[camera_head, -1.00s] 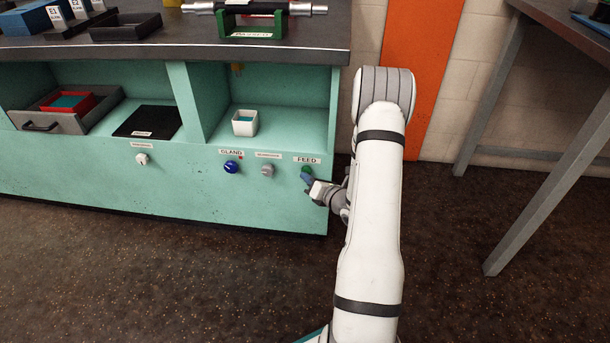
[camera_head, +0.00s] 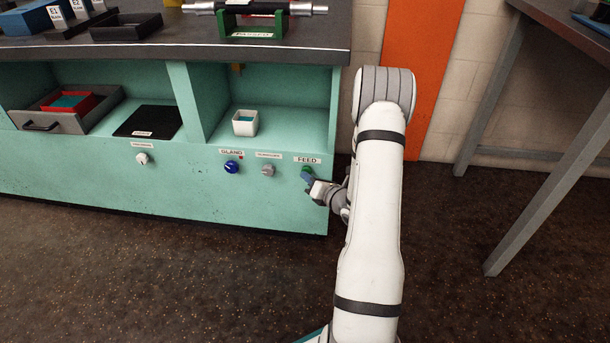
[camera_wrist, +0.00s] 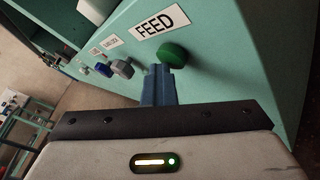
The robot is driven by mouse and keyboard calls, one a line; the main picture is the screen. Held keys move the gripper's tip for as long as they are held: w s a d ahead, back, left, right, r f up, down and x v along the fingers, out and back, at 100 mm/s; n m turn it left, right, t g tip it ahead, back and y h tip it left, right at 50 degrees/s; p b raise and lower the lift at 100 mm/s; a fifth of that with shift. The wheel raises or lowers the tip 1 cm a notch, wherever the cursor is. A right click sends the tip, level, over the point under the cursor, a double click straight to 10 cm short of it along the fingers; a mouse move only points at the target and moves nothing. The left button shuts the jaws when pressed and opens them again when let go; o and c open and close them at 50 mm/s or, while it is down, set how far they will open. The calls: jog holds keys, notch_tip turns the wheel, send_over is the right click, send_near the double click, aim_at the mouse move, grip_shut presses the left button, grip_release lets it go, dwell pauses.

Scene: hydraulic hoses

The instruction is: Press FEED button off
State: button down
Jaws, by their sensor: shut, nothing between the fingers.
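The FEED button is a round green button (camera_wrist: 174,54) on the front panel of the teal bench, beside the white FEED label (camera_wrist: 161,21). In the head view the green button (camera_head: 307,169) shows just above my fingertips, partly hidden by them. My gripper (camera_head: 307,177) is shut and empty, with its blue fingers pointing at the panel. In the wrist view the closed fingertips (camera_wrist: 163,70) overlap the button's lower left edge. I cannot tell whether they touch it. No lamp shows on the button.
A blue GLAND knob (camera_head: 232,167), a grey knob (camera_head: 267,170) and a white knob (camera_head: 142,159) sit left of FEED on the panel. A white container (camera_head: 245,128) stands on the shelf above. A grey table leg (camera_head: 545,185) stands at right.

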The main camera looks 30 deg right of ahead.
jog(key=shift+w+d+r, duration=0.1)
jog(key=shift+w+d, duration=0.1)
jog(key=shift+d, duration=0.1)
jog(key=shift+w+d, duration=0.2)
dwell(0.3)
jog(key=shift+s+a, duration=0.1)
jog(key=shift+s, duration=0.2)
dwell(0.4)
jog(key=s+a, duration=0.3)
jog(key=s, duration=0.2)
jog(key=shift+a, duration=0.35)
dwell(0.3)
